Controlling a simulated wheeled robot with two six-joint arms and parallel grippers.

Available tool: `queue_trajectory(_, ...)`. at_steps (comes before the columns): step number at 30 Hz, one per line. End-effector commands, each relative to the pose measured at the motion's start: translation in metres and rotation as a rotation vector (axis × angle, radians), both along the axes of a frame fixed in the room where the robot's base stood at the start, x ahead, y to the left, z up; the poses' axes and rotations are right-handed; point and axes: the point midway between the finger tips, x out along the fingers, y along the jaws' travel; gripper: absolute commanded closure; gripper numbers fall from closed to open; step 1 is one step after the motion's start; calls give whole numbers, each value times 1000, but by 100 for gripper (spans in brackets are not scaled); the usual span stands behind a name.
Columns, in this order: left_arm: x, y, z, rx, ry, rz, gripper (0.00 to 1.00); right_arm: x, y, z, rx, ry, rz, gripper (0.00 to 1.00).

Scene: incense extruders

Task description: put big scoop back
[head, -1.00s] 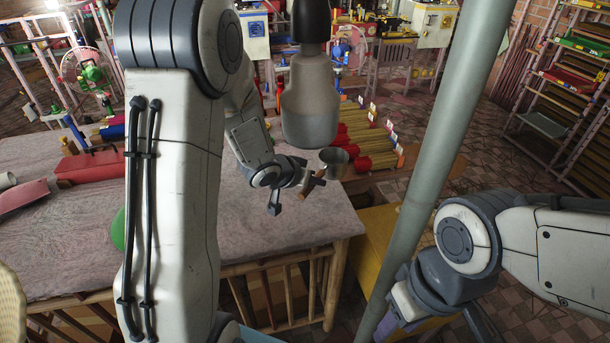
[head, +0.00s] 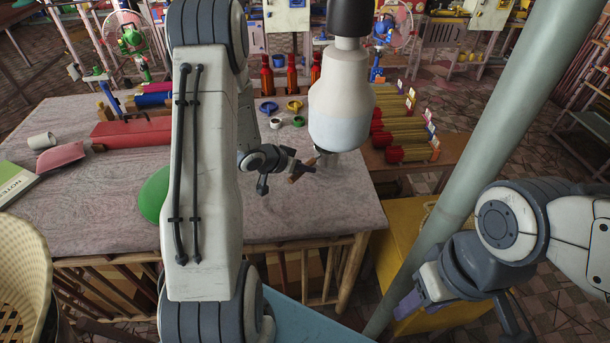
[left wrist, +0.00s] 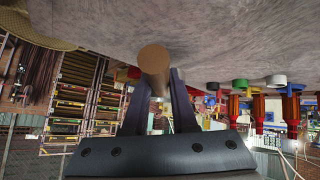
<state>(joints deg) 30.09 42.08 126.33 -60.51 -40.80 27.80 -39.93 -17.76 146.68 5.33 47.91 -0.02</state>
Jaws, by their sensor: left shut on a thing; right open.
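The scoop has a brown handle (head: 303,171) and a metal cup, which is now mostly hidden behind a pale rounded part in the foreground of the head view. My left gripper (head: 294,167) is shut on the handle, over the right part of the wooden table (head: 290,215). The left wrist view shows the handle's round brown end (left wrist: 154,60) between the dark fingers. I cannot tell whether the scoop touches the table. My right gripper (head: 408,303) is open and empty at the lower right, away from the table, partly out of clear view.
Small colored rings (head: 295,106) and red bottles (head: 267,75) stand at the table's back. Bundles with red ends (head: 395,153) lie beyond its right side. A red case (head: 132,133), a green disc (head: 153,195) and a white cup (head: 42,141) are on the left. The front right tabletop is clear.

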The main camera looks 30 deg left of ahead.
Motion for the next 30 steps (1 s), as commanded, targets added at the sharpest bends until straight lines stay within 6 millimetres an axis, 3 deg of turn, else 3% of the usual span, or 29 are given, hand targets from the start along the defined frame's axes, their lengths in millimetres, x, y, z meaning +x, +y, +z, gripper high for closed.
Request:
queue_trajectory(8, 0, 0, -36, -2, 1, 1, 100, 0, 0, 1, 0, 0, 0, 51)
queue_trajectory(19, 0, 0, -41, 0, -1, 0, 100, 0, 0, -1, 0, 0, 0, 51)
queue_trajectory(20, 0, 0, -41, 0, 0, 0, 71, 0, 0, -1, 0, 0, 0, 51)
queue_trajectory(22, 0, 0, -41, 0, 0, 0, 44, 0, 0, 0, 0, 0, 0, 51)
queue_trajectory(30, 0, 0, -40, -1, 1, 0, 44, 0, 0, 0, 0, 0, 0, 51)
